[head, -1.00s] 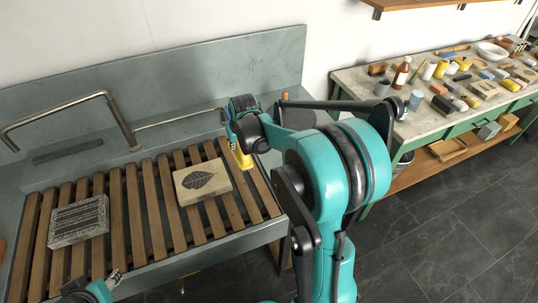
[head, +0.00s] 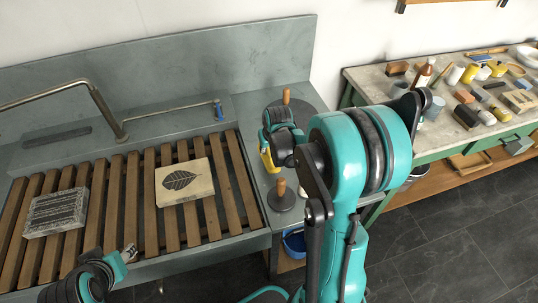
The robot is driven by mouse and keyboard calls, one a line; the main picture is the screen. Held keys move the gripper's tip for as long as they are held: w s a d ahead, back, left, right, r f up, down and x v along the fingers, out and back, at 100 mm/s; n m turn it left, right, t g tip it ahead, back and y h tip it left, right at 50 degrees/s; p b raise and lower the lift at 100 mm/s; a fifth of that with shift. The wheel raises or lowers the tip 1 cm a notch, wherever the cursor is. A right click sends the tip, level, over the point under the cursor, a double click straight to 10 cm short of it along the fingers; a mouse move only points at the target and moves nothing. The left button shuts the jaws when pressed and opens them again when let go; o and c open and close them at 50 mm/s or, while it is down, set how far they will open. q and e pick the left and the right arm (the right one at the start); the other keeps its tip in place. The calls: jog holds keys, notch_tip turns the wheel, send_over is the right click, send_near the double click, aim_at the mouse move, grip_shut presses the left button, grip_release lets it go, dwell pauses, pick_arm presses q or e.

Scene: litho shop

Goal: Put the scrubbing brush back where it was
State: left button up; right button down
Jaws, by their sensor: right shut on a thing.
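My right gripper (head: 267,150) points down over the grey ledge (head: 258,193) to the right of the wooden slats. It is shut on a yellow thing, seemingly the scrubbing brush (head: 267,160), of which only a part shows below the fingers. My arm hides the rest, and I cannot tell whether it touches the ledge. My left gripper (head: 130,252) is low over the front of the slatted rack (head: 124,200); its fingers are too small to read.
A stone with a leaf print (head: 184,181) and a dark-patterned stone (head: 57,212) lie on the slats. Wooden-handled dark discs stand behind (head: 286,97) and in front (head: 282,196) of the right gripper. A blue bucket (head: 294,243) is below. A cluttered bench (head: 440,132) stands right.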

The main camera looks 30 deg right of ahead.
notch_tip(320, 180, down, 2)
jog(key=shift+w+f+b, duration=0.1)
jog(key=shift+f+b, duration=0.15)
jog(key=shift+b, duration=0.05)
jog(key=shift+f, duration=0.15)
jog(key=c, duration=1.4)
grip_release()
jog(key=shift+o, duration=0.2)
